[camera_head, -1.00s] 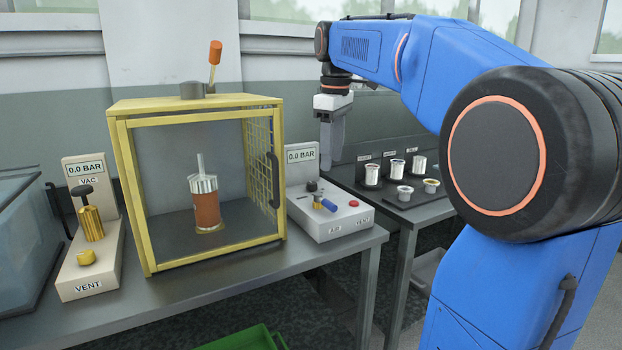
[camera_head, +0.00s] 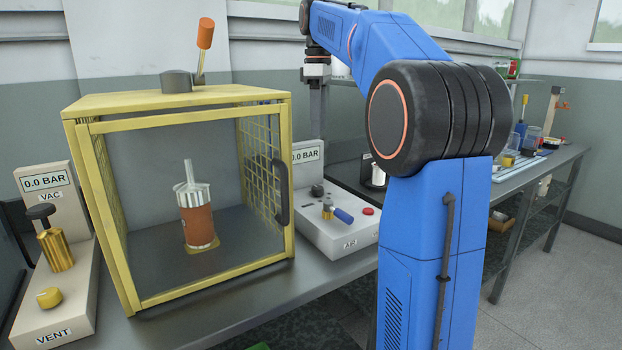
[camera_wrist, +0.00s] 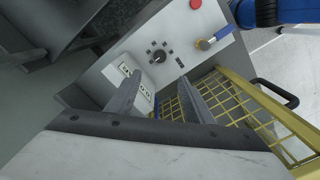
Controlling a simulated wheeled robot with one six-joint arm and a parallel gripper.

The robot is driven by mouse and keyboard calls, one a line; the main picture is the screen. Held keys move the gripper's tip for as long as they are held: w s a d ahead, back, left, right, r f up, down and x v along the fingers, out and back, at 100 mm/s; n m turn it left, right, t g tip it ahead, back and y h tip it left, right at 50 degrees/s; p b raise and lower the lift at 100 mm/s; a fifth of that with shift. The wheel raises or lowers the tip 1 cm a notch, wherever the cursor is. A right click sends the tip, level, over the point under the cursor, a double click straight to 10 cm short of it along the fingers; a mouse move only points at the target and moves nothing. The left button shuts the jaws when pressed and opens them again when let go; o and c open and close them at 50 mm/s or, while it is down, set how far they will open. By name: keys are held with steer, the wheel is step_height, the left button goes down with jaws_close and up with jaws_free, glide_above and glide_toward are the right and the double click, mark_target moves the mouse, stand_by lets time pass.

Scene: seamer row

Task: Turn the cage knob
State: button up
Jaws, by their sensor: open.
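The yellow-framed cage (camera_head: 180,101) stands on the bench with its mesh side and dark handle (camera_head: 281,192) at right. On its top are a dark grey round cap (camera_head: 175,81) and an orange-handled lever (camera_head: 205,34). Right of the cage is the AIR panel (camera_head: 337,236), with a black knob (camera_head: 317,190), a blue-handled valve (camera_head: 343,215) and a red button (camera_head: 368,211). My gripper (camera_head: 316,125) hangs above and behind this panel, pointing down. In the wrist view, my open, empty gripper (camera_wrist: 162,77) points toward the panel; its black knob (camera_wrist: 159,56) lies just beyond the fingertips, untouched.
Inside the cage stands an orange-brown and silver canister (camera_head: 196,217). The VAC panel (camera_head: 50,255) with brass fittings is at left. The yellow mesh (camera_wrist: 235,108) lies close to my right finger in the wrist view. A farther bench (camera_head: 545,170) with small items stands at right.

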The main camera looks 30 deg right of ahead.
mark_target(318, 187)
step_height(318, 187, down, 17)
steer(key=shift+f, duration=0.15)
stand_by(0.5)
steer(key=c, duration=1)
